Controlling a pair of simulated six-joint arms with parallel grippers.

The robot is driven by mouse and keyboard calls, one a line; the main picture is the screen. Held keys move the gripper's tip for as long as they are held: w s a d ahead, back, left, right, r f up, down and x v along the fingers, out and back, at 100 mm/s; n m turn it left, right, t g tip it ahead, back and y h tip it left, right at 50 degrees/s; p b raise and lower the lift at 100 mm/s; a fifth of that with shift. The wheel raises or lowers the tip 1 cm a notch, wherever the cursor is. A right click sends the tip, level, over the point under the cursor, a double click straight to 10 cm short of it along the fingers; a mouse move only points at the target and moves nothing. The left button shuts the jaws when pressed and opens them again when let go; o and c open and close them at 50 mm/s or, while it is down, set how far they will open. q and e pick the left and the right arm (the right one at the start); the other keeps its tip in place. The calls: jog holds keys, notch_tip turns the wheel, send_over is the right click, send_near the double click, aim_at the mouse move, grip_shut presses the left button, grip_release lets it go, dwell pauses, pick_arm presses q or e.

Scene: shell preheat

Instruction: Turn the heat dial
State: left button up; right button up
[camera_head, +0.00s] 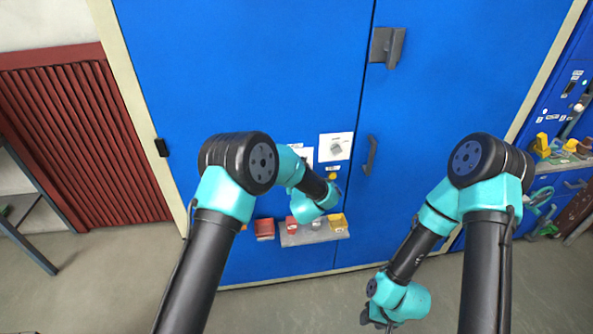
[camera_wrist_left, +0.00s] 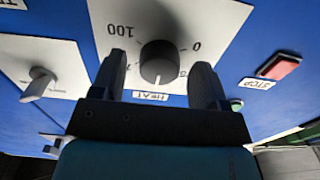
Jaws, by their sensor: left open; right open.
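The heat dial (camera_wrist_left: 158,58) is a black round knob on a white plate marked 0 and 100, above a HEAT label (camera_wrist_left: 150,96) in the left wrist view. Its pale mark points down in that picture, toward the label. My left gripper (camera_wrist_left: 160,62) is open, with one finger on each side of the dial. I cannot tell whether they touch it. In the head view my left arm hides the dial and this gripper's fingers; only a bit of its white plate (camera_head: 306,153) shows. My right gripper (camera_head: 376,319) is open, low at the bottom, away from the cabinet.
A grey lever switch (camera_wrist_left: 38,85) on a white plate sits left of the dial. A red STOP button (camera_wrist_left: 279,67) and a green button (camera_wrist_left: 236,104) lie to the right. A small shelf (camera_head: 313,236) sticks out below. A grey door handle (camera_head: 370,155) is nearby.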

pick_arm(q)
jog(key=shift+w, duration=0.25)
jog(key=c, duration=0.9)
